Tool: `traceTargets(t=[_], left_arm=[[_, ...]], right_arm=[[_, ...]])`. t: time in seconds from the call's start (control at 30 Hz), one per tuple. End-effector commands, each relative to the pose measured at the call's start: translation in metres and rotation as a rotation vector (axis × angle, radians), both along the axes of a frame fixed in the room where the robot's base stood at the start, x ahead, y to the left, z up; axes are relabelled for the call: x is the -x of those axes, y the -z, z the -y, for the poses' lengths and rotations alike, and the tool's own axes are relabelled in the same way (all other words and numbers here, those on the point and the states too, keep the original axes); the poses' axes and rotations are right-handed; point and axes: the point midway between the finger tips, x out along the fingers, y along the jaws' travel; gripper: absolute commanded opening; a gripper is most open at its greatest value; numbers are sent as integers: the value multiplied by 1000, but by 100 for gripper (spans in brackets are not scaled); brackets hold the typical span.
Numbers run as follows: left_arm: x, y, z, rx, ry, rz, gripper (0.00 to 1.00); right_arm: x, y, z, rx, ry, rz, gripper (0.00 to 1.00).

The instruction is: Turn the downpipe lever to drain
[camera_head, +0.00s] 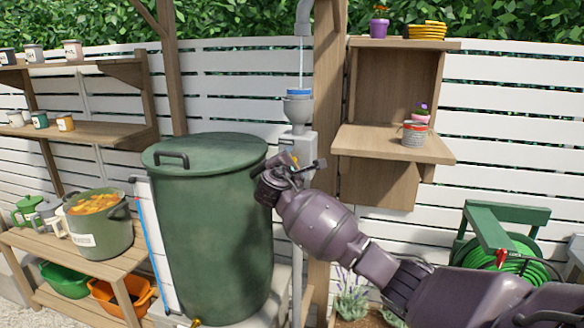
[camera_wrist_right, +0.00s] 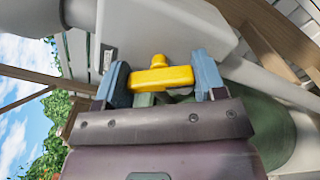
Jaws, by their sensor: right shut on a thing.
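The downpipe lever is a yellow handle (camera_wrist_right: 163,78) with a round knob, on a pale grey diverter box (camera_wrist_right: 150,28) in the right wrist view. My right gripper (camera_wrist_right: 162,84) has its two blue-grey fingers on either side of the handle and is shut on it. In the head view the diverter box (camera_head: 297,142) sits on the downpipe beside the green barrel (camera_head: 215,215). My right gripper (camera_head: 287,168) is there in front of the box and hides most of the lever. My left gripper is not in view.
Water falls from the upper pipe (camera_head: 304,20) into a grey funnel (camera_head: 298,108) above the box. A wooden post (camera_head: 327,90) and shelf (camera_head: 385,145) with a tin (camera_head: 414,134) stand right of it. A pot (camera_head: 105,235) and bench are at left.

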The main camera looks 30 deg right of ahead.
Motion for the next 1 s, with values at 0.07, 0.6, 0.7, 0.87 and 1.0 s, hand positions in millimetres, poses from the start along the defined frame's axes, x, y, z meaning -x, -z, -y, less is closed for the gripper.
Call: traceTargets(t=[0.07, 0.6, 0.7, 0.87, 1.0], left_arm=[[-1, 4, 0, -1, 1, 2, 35], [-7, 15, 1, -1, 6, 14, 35], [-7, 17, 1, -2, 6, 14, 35], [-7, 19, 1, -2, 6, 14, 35], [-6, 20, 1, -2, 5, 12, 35]], right_arm=[[0, 5, -1, -52, 0, 53, 40], [0, 4, -1, -321, 1, 369, 40], [0, 4, -1, -349, 0, 401, 40], [0, 3, -1, -378, 0, 436, 40], [0, 3, -1, -389, 0, 449, 40]])
